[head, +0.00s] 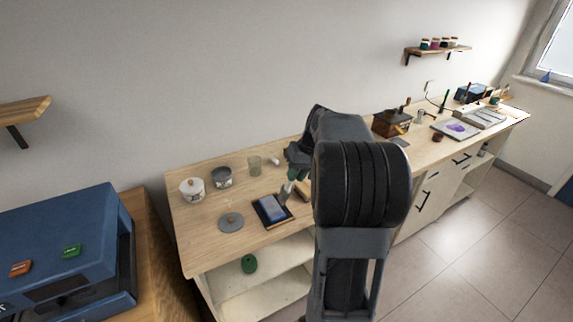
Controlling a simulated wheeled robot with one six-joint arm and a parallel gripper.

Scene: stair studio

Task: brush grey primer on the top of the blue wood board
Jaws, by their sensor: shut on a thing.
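The blue board (274,211) lies flat on the wooden counter inside a dark border, left of my arm. Its surface looks blue-grey; I cannot tell from here how much of that is primer. My gripper (295,177) is over the board's upper right side, partly hidden by my own arm. It is shut on a brush (286,190), which points down toward the board. I cannot tell whether the tip touches it. A grey open can (222,178) and a white can (192,188) stand behind and left of the board.
A grey round lid (231,222) lies left of the board, and a glass (254,165) stands behind it. A green object (249,263) sits on the shelf below. A blue machine (60,255) fills the lower left. Further right stand a wooden box (391,123) and several small items.

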